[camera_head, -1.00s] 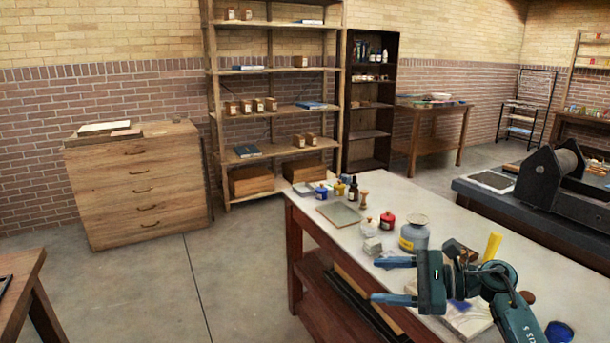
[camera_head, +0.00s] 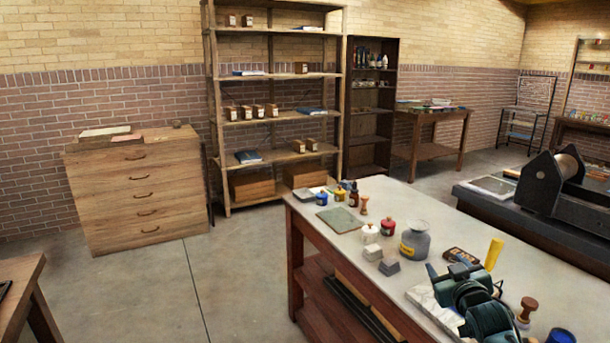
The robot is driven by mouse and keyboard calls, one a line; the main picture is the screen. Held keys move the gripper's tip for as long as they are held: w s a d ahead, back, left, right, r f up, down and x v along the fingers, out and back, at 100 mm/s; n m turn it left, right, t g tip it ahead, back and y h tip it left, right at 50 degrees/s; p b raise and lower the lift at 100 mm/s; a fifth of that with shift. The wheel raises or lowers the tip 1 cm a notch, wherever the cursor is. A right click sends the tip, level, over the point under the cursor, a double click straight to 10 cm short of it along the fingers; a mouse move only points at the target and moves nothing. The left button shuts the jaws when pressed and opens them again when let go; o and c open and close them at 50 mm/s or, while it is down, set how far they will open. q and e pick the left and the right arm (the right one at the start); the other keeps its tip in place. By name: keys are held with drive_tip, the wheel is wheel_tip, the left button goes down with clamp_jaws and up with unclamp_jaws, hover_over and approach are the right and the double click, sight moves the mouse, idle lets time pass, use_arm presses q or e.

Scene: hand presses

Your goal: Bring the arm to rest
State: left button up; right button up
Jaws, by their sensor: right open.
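My right arm, dark teal, comes in from the lower right of the head view. It is folded over the near right end of the pale-topped table (camera_head: 335,237). My right gripper (camera_head: 446,276) is open, with nothing seen between its fingers. It is seen foreshortened, and the arm links hide part of it. A pale marbled slab (camera_head: 424,300) lies beside and partly behind it; I cannot tell whether they touch. My left gripper is not in view.
On the table are a grey jar (camera_head: 414,240), a red pot (camera_head: 388,230), grey blocks (camera_head: 389,266), a yellow upright piece (camera_head: 493,254) and a wooden-handled stamp (camera_head: 527,308). A roller press (camera_head: 550,185) stands at right. The floor (camera_head: 150,290) at left is clear.

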drive_tip(key=s+a+f+g+y, duration=0.1)
drive_tip(key=s+a+f+g, duration=0.1)
drive_tip(key=s+a+f, duration=0.5)
drive_tip(key=s+a+f+g+y, duration=0.2)
drive_tip(key=s+a+f, duration=0.4)
drive_tip(key=s+f, duration=0.5)
drive_tip(key=s, duration=0.6)
drive_tip(key=shift+s+a+f+n+y, duration=0.3)
drive_tip(key=shift+a+f+n, duration=0.05)
drive_tip(key=shift+a+n, duration=0.05)
drive_tip(key=shift+m+g+y, duration=0.4)
drive_tip(key=shift+g+y, duration=0.1)
drive_tip(key=shift+g, duration=0.4)
drive_tip(key=s+a, duration=0.1)
drive_tip(key=s, duration=0.3)
drive_tip(key=s+a+f, duration=0.1)
drive_tip(key=s+a, duration=0.1)
drive_tip(key=s, duration=0.2)
drive_tip(key=s+a, duration=0.1)
drive_tip(key=s, duration=0.3)
drive_tip(key=shift+a+f, duration=0.2)
drive_tip(key=shift+f, duration=0.05)
